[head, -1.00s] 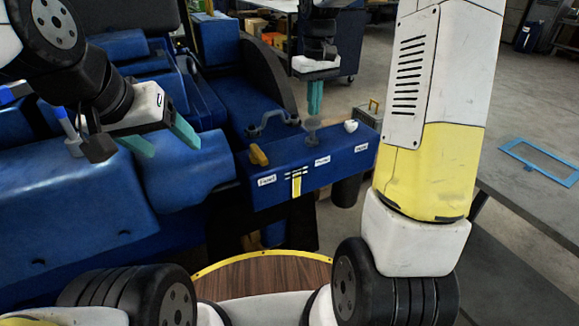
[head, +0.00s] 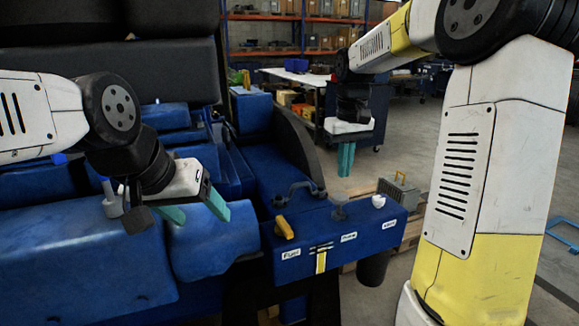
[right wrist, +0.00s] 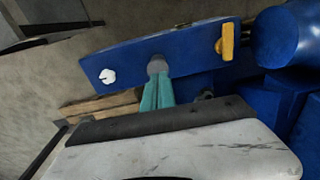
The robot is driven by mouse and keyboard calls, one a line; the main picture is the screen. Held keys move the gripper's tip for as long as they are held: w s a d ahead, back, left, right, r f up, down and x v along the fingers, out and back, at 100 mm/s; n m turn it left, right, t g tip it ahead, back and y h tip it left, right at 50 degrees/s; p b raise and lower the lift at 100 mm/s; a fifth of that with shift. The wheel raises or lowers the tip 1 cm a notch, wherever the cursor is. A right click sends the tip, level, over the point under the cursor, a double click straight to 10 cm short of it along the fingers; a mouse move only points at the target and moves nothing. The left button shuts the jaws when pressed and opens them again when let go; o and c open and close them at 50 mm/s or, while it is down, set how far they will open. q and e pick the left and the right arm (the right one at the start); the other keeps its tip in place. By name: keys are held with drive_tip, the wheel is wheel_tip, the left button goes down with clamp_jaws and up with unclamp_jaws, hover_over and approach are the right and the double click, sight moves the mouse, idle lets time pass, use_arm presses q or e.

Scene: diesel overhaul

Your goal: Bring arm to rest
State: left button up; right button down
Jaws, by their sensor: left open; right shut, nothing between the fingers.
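My left gripper (head: 198,212) is open, with its teal fingers apart and pointing down to the right over the blue engine housing (head: 90,240). Nothing shows between its fingers. My right gripper (head: 346,160) hangs in the air with its teal fingers together, pointing down, behind and above the blue control panel (head: 335,245). In the right wrist view its shut fingers (right wrist: 157,95) overlap the grey knob on the panel; contact cannot be told from this picture.
The panel carries a yellow lever (head: 284,228), a grey knob (head: 339,211), a white knob (head: 378,201) and small labels. A blue frame (head: 565,232) lies at the right. Shelving (head: 290,35) and a white table (head: 295,77) stand behind. Open floor lies right of the panel.

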drive_tip(key=s+a+r+m+t+y, duration=0.1)
drive_tip(key=s+t, duration=0.1)
drive_tip(key=s, duration=0.9)
drive_tip(key=s+a+r+m+t+y, duration=0.1)
drive_tip(key=s+m+t, duration=0.1)
drive_tip(key=s, duration=0.9)
drive_tip(key=shift+s+t, duration=0.15)
drive_tip(key=shift+t, duration=0.65)
drive_tip(key=shift+r, duration=0.1)
